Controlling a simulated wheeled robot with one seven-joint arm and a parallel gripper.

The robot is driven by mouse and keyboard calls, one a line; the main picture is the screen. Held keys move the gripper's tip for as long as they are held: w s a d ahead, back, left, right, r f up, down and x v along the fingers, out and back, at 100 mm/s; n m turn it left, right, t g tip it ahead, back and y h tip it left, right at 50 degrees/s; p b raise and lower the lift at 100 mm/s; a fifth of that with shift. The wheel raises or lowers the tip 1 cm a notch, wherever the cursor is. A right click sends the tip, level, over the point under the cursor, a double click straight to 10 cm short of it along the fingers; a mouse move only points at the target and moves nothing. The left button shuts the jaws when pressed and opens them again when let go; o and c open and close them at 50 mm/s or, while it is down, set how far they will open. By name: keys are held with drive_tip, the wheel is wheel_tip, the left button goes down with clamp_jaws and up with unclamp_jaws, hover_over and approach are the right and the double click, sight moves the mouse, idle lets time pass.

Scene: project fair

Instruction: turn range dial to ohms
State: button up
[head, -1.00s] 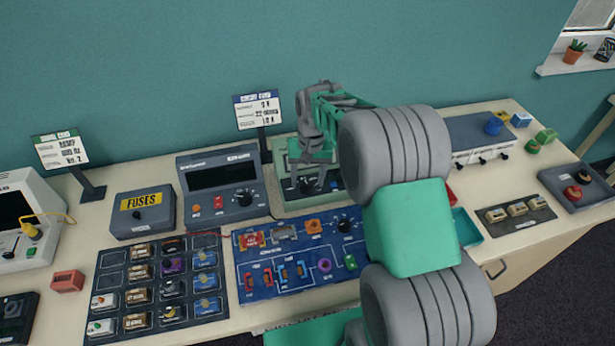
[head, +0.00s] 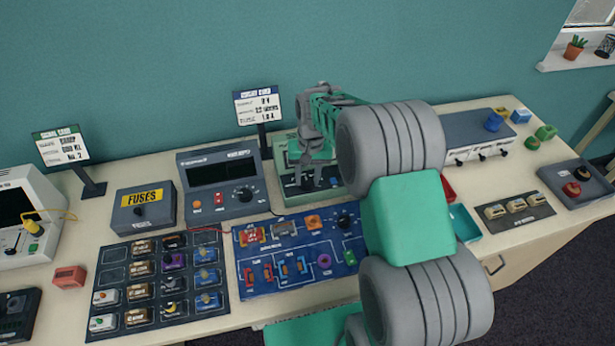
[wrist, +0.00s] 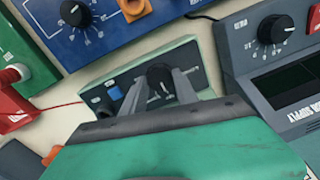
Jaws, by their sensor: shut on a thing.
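The meter is a pale green box with a dark face (wrist: 199,76), standing upside down in the wrist view; in the head view its pale green casing (head: 281,158) shows at the back of the bench. Its black round range dial (wrist: 160,77) has a scale of marks around it. My gripper (wrist: 159,82) has one finger on each side of the dial and is shut on it. In the head view my gripper (head: 307,183) is at the meter's front, and the fingers and arm hide much of the dial and face. The dial's exact setting is too small to read.
A grey bench supply (head: 218,185) stands left of the meter. A blue circuit board (head: 290,262) lies in front. A sign card (head: 259,106) stands behind. A teal tray (head: 465,224) and a grey box (head: 478,138) are to the right of my arm.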

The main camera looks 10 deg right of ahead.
clamp_jaws()
drive_tip(key=shift+n+b, duration=0.3)
drive_tip(key=shift+f+n+b, duration=0.1)
drive_tip(key=shift+n+b, duration=0.55)
drive_tip(key=shift+n, duration=0.25)
drive_tip(key=shift+w+n+b, duration=0.1)
drive_tip(key=shift+n+b, duration=1.1)
drive_tip(key=shift+n, duration=1)
drive_tip(key=shift+r, duration=0.2)
drive_tip(key=o, duration=1.1)
unclamp_jaws()
drive_tip(key=shift+a, duration=0.1)
